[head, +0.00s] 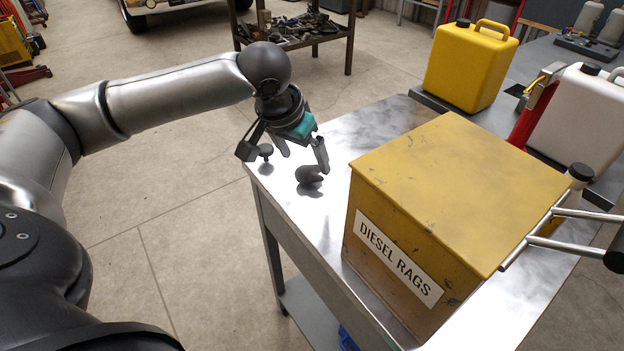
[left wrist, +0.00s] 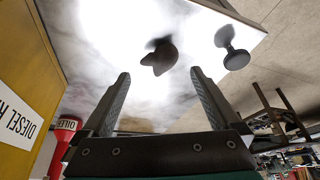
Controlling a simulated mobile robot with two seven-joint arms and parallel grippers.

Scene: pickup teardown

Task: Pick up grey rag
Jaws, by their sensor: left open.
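A small dark grey crumpled lump, which looks like the grey rag (head: 309,174), lies on the metal bench top (head: 345,135), left of the yellow box. It also shows in the left wrist view (left wrist: 160,56), just beyond the fingertips and roughly centred between them. My left gripper (head: 302,156) is open and empty, pointing down above the rag; its two fingers also show in the left wrist view (left wrist: 160,75). The fingers appear apart from the rag.
A large yellow box (head: 455,180) labelled "DIESEL RAGS" stands close right of the rag. A small dark knob-shaped object (left wrist: 235,52) stands near the bench edge. A red container (head: 533,112), a yellow jug (head: 468,65) and a white jug (head: 580,120) are farther right.

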